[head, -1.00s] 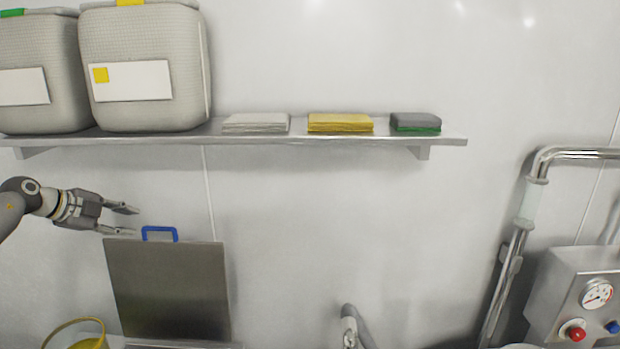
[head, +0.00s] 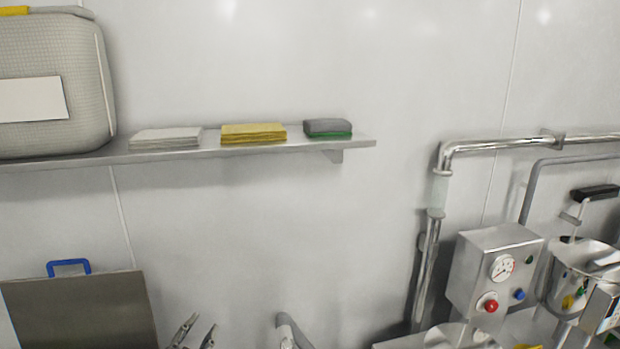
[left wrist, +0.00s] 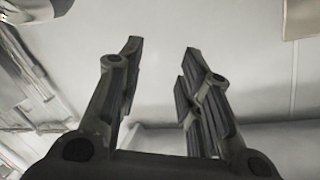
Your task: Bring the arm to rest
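My left gripper (head: 203,325) shows at the bottom edge of the head view, just right of the grey panel with the blue handle. Its two fingers stand apart with nothing between them. The left wrist view also shows the open, empty fingers (left wrist: 163,60) in front of a pale wall. The rest of the left arm is below the head view's edge. My right gripper is in neither view.
A steel wall shelf (head: 360,142) holds a woven container (head: 60,135), white cloths (head: 165,138), yellow cloths (head: 253,133) and a grey-green pad (head: 328,127). The grey panel (head: 80,315) is at lower left. Pipes (head: 425,270), a gauge box (head: 495,250) and a steel vessel (head: 570,280) stand right.

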